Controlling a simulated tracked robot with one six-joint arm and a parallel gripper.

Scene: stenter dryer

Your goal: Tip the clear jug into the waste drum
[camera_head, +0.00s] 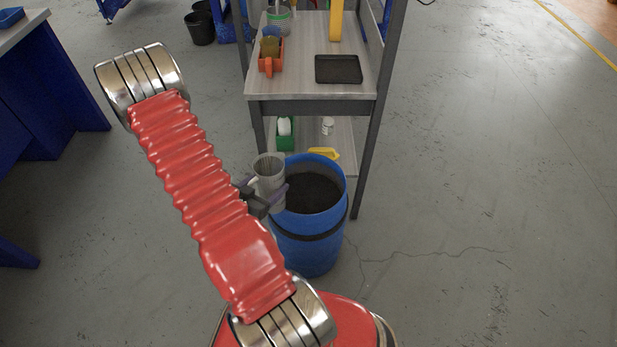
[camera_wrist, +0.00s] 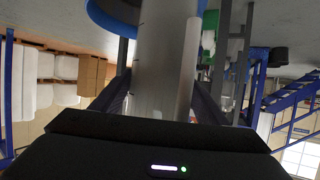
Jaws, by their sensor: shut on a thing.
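The clear jug (camera_head: 268,176) is a pale, see-through vessel with a handle on its left side. My gripper (camera_head: 264,196) is shut on it and holds it upright, or close to upright, at the left rim of the waste drum. In the wrist view the jug (camera_wrist: 163,60) fills the middle between the two fingers (camera_wrist: 162,95). The blue waste drum (camera_head: 309,246) stands on the floor with an open top and dark contents inside. I cannot tell whether the jug touches the drum's rim. What the jug holds is not clear.
A grey shelf unit (camera_head: 310,108) stands right behind the drum. The floor to the right is clear.

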